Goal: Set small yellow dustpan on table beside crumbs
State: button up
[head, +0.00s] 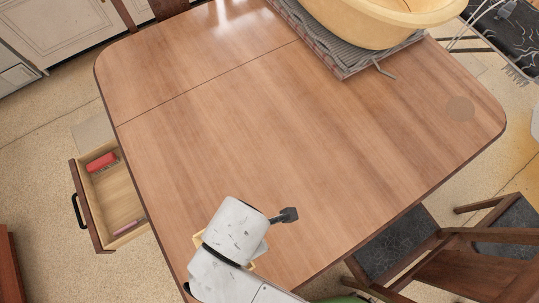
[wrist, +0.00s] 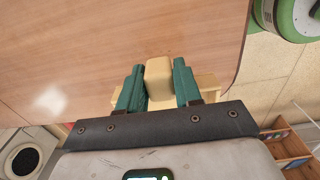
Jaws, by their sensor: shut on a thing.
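The small yellow dustpan (wrist: 158,82) is between the green fingers of my gripper (wrist: 159,67) in the wrist view. The gripper is shut on its blocky yellow part; the fingers and the dark wrist edge hide some of the rest. In the head view only thin yellow edges of the dustpan (head: 198,239) show around my white wrist, over the near edge of the wooden table (head: 260,140). I cannot tell whether the dustpan touches the tabletop.
A cream tub (head: 385,22) stands on a grey ribbed mat (head: 345,58) at the table's far edge. An open drawer (head: 120,185) with a red item (head: 101,163) is left of the table. Wooden chairs (head: 440,262) stand at the lower right. The table's middle is clear.

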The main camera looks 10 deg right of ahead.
jog(key=w+d+f+b, duration=0.3)
jog(key=w+d+f, duration=0.1)
jog(key=w+d, duration=0.15)
send_over(285, 206)
jog(key=f, duration=0.2)
jog(key=a+f, duration=0.1)
jog(key=f, duration=0.1)
jog(key=shift+s, duration=0.35)
jog(key=shift+w+d+f, duration=0.25)
jog(key=shift+d+f, duration=0.1)
jog(key=shift+f, duration=0.15)
jog(key=shift+w+d+f, duration=0.1)
jog(key=shift+d+f, duration=0.1)
jog(key=shift+f, duration=1.6)
jog(key=shift+f, duration=0.1)
jog(key=o, duration=1)
jog(key=shift+o, duration=0.2)
